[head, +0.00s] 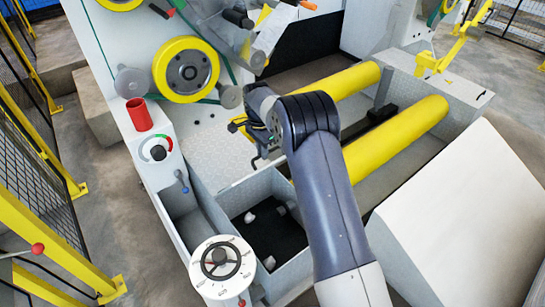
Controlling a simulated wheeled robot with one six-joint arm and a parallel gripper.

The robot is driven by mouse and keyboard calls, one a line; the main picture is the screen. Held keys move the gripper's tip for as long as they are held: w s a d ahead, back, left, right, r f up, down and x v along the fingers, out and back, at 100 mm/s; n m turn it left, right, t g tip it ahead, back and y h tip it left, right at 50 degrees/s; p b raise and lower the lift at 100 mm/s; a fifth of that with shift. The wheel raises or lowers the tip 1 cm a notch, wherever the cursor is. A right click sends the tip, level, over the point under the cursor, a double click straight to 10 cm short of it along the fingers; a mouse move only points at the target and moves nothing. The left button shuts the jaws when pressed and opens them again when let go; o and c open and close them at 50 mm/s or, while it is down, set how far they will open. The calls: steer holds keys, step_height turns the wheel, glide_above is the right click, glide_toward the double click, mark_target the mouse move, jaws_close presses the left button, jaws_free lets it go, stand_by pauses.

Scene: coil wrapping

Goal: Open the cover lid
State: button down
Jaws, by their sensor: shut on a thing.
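My gripper (262,154) is in the middle of the head view, small and partly hidden by my arm. It is shut, at the upper edge of a grey plate (247,190) that looks like the cover lid. The plate stands steeply at the back of a box compartment (283,283). The compartment is open at the top, with a dark bottom and a few small pale pieces inside. The fingertips and their exact contact with the lid are too small to make out. My forearm hides the right part of the compartment and plate.
A round dial (222,262) stands in front of the compartment, and a red cup-like cylinder (139,115) stands to the left. Two yellow rollers (396,138) lie behind and right of my arm. A white sloped block (455,225) fills the right side. Yellow fence posts (55,245) stand at left.

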steer(key=w+a+p, duration=0.1)
steer(key=w, duration=0.1)
steer(key=w+a+r+p, duration=0.1)
steer(key=w+a+p, duration=0.1)
steer(key=shift+w+a+r, duration=0.2)
steer(key=shift+w, duration=0.1)
stand_by(0.5)
steer(key=c, duration=1.9)
jaws_free()
steer(key=shift+f, duration=0.1)
steer(key=shift+o, duration=0.8)
steer(key=shift+w+a+f, duration=0.1)
steer(key=shift+w, duration=0.15)
steer(key=shift+o, duration=1.2)
steer(key=shift+s+r+p, duration=0.1)
steer(key=shift+r+p, duration=0.15)
steer(key=shift+p, duration=0.05)
step_height(320, 180, up, 11)
steer(key=shift+w+a+f, duration=0.15)
steer(key=shift+w, duration=0.25)
